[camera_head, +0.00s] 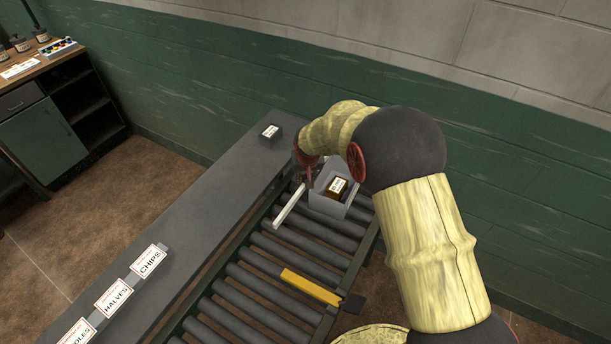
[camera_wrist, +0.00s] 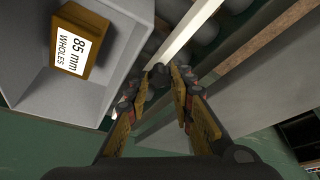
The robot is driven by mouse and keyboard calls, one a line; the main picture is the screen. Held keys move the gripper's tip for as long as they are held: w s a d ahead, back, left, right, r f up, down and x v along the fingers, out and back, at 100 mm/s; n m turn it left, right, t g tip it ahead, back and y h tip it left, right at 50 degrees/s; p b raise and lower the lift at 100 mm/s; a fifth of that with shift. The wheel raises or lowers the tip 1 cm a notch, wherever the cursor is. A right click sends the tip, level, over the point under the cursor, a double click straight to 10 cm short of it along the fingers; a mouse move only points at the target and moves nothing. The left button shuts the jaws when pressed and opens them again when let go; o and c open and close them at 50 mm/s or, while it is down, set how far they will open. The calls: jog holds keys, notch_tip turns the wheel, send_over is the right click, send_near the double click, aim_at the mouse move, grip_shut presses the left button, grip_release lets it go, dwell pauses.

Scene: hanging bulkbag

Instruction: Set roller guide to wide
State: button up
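A long white guide bar (camera_head: 291,206) lies over the rollers in the head view, near the left rail. In the wrist view the white bar (camera_wrist: 185,33) runs from the fingertips toward the top right. My gripper (camera_wrist: 155,82) is at the bar's far end, mostly hidden behind my arm in the head view. Its fingertips stand apart around a dark rounded piece (camera_wrist: 159,72) at the bar's end. I cannot tell whether they grip it.
A grey open bin (camera_head: 326,206) with a brown block labelled "85 mm WHOLES" (camera_wrist: 79,42) stands close beside my gripper. A grey ledge (camera_head: 190,235) with CHIPS (camera_head: 148,261) and HALVES (camera_head: 114,297) labels runs along the left. A green wall (camera_head: 250,75) is behind.

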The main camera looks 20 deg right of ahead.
aim_at(293, 179)
grip_shut()
jog(key=shift+w+a, duration=0.1)
jog(key=w+a, duration=0.3)
jog(key=shift+w+a, duration=0.2)
jog(key=shift+w, duration=0.05)
jog(key=shift+a+r, duration=0.1)
jog(key=shift+r, duration=0.05)
jog(key=shift+w, duration=0.1)
jog(key=shift+o, duration=2.3)
grip_release()
jog(key=shift+a, duration=0.1)
